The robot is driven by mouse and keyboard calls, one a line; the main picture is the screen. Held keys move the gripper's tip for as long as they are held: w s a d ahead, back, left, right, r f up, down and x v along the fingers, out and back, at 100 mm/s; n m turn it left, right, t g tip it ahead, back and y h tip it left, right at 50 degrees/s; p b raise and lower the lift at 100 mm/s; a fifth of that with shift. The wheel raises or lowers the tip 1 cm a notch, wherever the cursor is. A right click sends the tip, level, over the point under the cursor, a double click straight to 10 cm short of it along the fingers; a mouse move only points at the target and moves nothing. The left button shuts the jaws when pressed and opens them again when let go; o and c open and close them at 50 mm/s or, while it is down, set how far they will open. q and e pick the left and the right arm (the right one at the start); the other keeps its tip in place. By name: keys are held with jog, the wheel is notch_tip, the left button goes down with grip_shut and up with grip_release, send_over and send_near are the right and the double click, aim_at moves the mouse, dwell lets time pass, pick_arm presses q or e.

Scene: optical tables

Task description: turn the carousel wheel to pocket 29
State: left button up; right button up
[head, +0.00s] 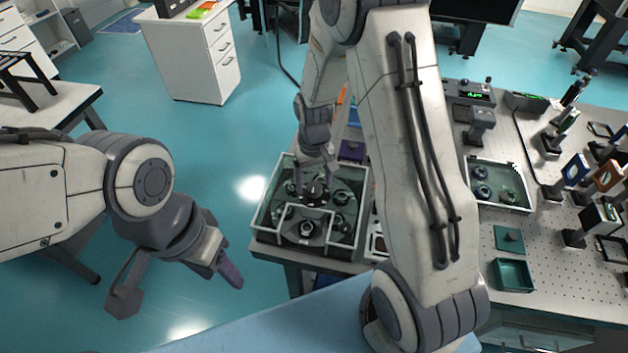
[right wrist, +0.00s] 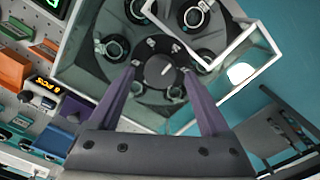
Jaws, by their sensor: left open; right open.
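The carousel wheel (head: 340,197) is a dark disc with several round pockets holding ring-shaped parts, inside a glass-walled case. Its dark central hub (head: 314,192) also shows in the right wrist view (right wrist: 160,70), with small white marks around it. My right gripper (head: 313,184) points down over the hub. In the right wrist view its two purple fingers (right wrist: 160,76) are apart, one on each side of the hub; I cannot tell whether they touch it. No pocket number is readable. My left gripper (head: 178,287) is open and empty over the floor, away from the wheel.
A white-edged frame (head: 303,225) stands at the case's front around one pocket. Right of the case, the perforated optical table (head: 560,275) carries a tray of round parts (head: 497,185), a green box (head: 513,274) and several optics mounts. An orange-lit display (right wrist: 44,84) shows near the case.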

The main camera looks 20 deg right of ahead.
jog(key=shift+f, duration=0.45)
grip_shut()
